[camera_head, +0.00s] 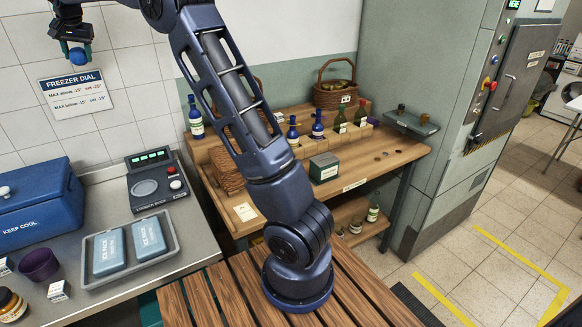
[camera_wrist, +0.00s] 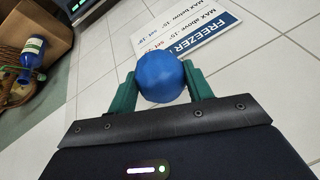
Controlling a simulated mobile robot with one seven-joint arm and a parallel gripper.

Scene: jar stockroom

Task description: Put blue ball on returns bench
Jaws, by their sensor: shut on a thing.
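The blue ball (camera_head: 77,55) is up at the top left of the head view, in front of the tiled wall. My gripper (camera_head: 75,47) is shut on it, with the green fingers on its two sides. In the wrist view the ball (camera_wrist: 161,76) sits between the fingertips, clear of any surface. A wooden bench (camera_head: 400,152) with a raised back shelf stands behind my arm. It has a small front label too small to read, so I cannot tell if it is the returns bench. My arm hides part of it.
A steel counter (camera_head: 190,226) at left carries a blue cooler (camera_head: 40,203), scale (camera_head: 157,183) and ice-pack tray (camera_head: 168,251). A cabinet (camera_head: 445,110) stands right.

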